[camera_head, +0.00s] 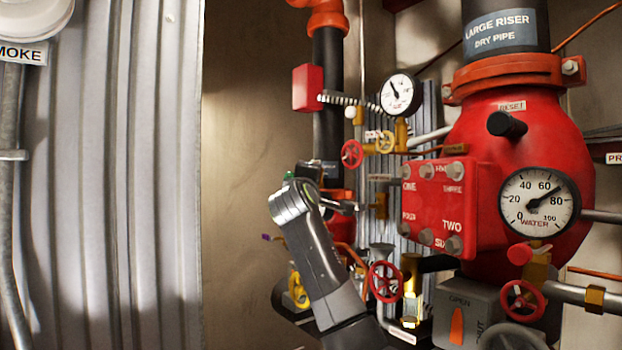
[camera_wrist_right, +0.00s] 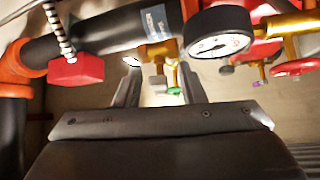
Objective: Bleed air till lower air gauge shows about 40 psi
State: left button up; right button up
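A round white air gauge (camera_head: 400,95) sits above brass fittings in the head view, its needle pointing up and slightly left; its numbers are too small to read. A gauge (camera_wrist_right: 218,44) shows steeply tilted in the right wrist view; I cannot tell whether it is the same one or read it. A red handwheel (camera_head: 352,153) and a yellow handwheel (camera_head: 385,142) sit below the head-view gauge. My right gripper (camera_wrist_right: 157,72) is open, its fingers apart with brass valve parts (camera_wrist_right: 158,52) beyond them. Contact is unclear. My left gripper is not in view.
The water gauge (camera_head: 539,201) reads roughly 70 to 80. A red plate (camera_head: 450,208) and the large red dry-pipe riser (camera_head: 520,115) stand at right. A red box (camera_head: 308,88) is beside the black pipe (camera_head: 328,110). More handwheels (camera_head: 384,282) sit low. Bare wall is left of the pipes.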

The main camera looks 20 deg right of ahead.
grip_shut()
jog(key=shift+s+r+n+g, duration=0.1)
jog(key=shift+r+n+g, duration=0.25)
jog(key=shift+n+g, duration=0.15)
jog(key=shift+r+n+g+y, duration=0.15)
jog(key=shift+n+g+y, duration=0.25)
jog(key=shift+n+y, duration=0.25)
grip_release()
